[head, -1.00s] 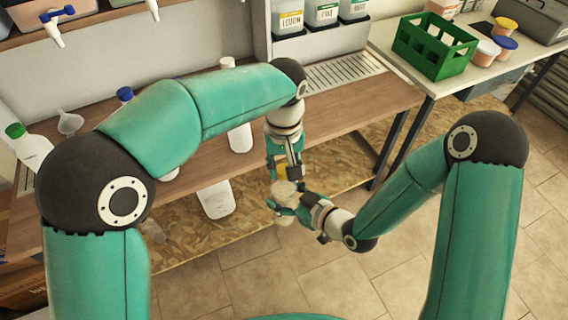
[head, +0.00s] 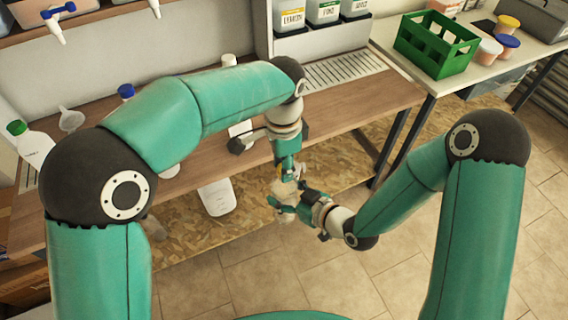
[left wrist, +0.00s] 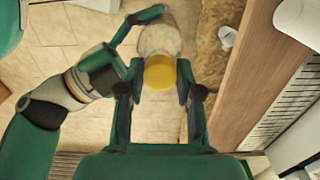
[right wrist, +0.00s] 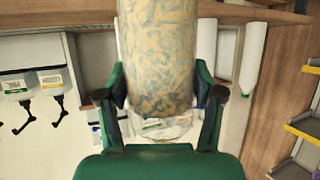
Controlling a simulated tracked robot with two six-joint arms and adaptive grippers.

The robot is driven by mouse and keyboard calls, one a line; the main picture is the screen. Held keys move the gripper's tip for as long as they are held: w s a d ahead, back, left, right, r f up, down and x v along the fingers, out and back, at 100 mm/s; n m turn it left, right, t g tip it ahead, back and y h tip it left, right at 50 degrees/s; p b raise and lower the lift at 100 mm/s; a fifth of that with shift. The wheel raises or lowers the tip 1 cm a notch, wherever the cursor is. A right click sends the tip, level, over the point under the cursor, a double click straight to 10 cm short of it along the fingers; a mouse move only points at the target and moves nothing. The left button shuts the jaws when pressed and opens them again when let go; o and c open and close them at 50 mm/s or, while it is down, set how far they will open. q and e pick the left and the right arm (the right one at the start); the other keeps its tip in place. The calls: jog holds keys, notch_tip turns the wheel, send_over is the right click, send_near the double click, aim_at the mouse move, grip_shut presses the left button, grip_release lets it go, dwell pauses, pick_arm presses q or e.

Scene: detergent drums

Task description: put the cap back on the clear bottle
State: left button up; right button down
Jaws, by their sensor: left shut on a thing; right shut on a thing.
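The clear bottle (head: 284,188) is held in the air in front of the bench by my right gripper (head: 288,208), which is shut around its body. In the right wrist view the see-through bottle (right wrist: 158,50) stands between the fingers. My left gripper (head: 287,174) is just above the bottle's mouth end. In the left wrist view its fingers are shut on the yellow cap (left wrist: 160,72), which is lined up with the mouth end of the bottle (left wrist: 160,38) and seems to touch it. The neck is hidden behind the cap, so I cannot tell how it is seated.
The wooden bench (head: 340,115) lies behind the grippers. A white bottle (head: 216,197), a green-capped bottle (head: 32,146) and a funnel (head: 71,120) are at left. A green crate (head: 436,45) and tubs stand on the right table. The floor (head: 290,275) below is clear.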

pick_arm(q)
jog(key=m, duration=0.6)
jog(key=shift+w+m, duration=0.2)
jog(key=shift+m, duration=0.2)
jog(key=m, duration=0.6)
jog(key=shift+w, duration=0.1)
jog(key=m, duration=0.6)
jog(key=shift+d+m, duration=0.15)
jog(key=shift+m, duration=0.25)
jog(key=m, duration=0.7)
jog(key=shift+d, duration=0.1)
jog(key=o, duration=0.7)
